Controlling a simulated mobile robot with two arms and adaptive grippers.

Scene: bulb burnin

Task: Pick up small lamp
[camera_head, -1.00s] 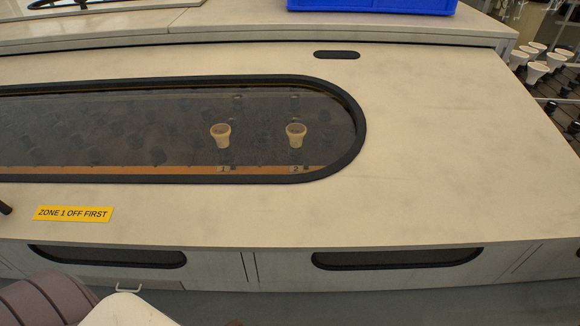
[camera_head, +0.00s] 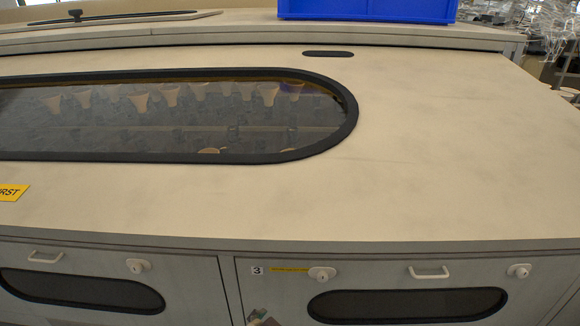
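Several pale, cone-shaped lamps (camera_head: 170,95) show in a row behind the dark oval window (camera_head: 352,122) of the cabinet top. The tops of two more pale round shapes (camera_head: 209,151) show at the window's lower edge, mostly hidden by its frame. I cannot tell which of these is the small lamp, or which are reflections. Neither of my grippers is in view.
The beige cabinet top (camera_head: 430,150) is bare right of the window. A blue crate (camera_head: 366,9) stands at the back. The front has doors with white handles (camera_head: 430,272), round locks and dark windows. A cluttered rack (camera_head: 540,30) is at far right.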

